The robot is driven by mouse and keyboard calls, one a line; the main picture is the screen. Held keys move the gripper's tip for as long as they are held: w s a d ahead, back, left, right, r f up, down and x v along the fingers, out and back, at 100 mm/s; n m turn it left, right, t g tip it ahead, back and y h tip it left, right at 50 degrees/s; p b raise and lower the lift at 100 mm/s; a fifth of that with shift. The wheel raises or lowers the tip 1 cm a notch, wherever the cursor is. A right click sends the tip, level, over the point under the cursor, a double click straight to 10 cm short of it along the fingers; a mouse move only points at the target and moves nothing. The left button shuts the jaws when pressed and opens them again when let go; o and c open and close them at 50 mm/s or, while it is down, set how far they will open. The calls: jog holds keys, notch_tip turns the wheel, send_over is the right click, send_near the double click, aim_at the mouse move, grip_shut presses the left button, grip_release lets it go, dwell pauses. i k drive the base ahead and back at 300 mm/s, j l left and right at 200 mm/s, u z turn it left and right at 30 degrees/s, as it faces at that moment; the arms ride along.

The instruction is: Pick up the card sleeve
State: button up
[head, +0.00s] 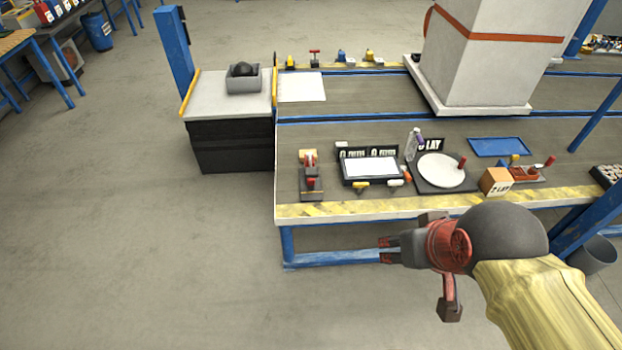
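I cannot single out the card sleeve for certain. A flat white piece (371,167) lies in a dark tray on the near part of the bench, and a larger white sheet (301,87) lies farther back at the left; either is too small to identify. My gripper (385,250) is in front of the bench's near edge, pointing left, apart from the things on top. Its dark fingers with red ends look close together, but the gap is too small to judge. I see nothing held in it.
The bench's near edge (350,209) has yellow striping. A red-handled tool (310,170), a round white plate (440,172), a cardboard box (495,182) and a blue tray (502,147) sit on top. A large wrapped block (490,65) stands behind.

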aim_at(302, 153)
jog(key=i+j+z, duration=0.15)
jog(key=z, duration=0.3)
jog(key=j+z, duration=0.3)
jog(key=z, duration=0.15)
jog(key=i+j+z, duration=0.1)
jog(key=j+z, duration=0.5)
jog(key=z, duration=0.3)
jog(key=j+z, duration=0.1)
jog(key=j, duration=0.35)
jog(key=k+j, duration=0.1)
jog(key=j, duration=0.35)
jog(key=k+j+z, duration=0.15)
jog(key=j, duration=0.8)
jog(key=k+j+z, duration=0.15)
jog(key=j, duration=0.7)
jog(key=k+z, duration=0.05)
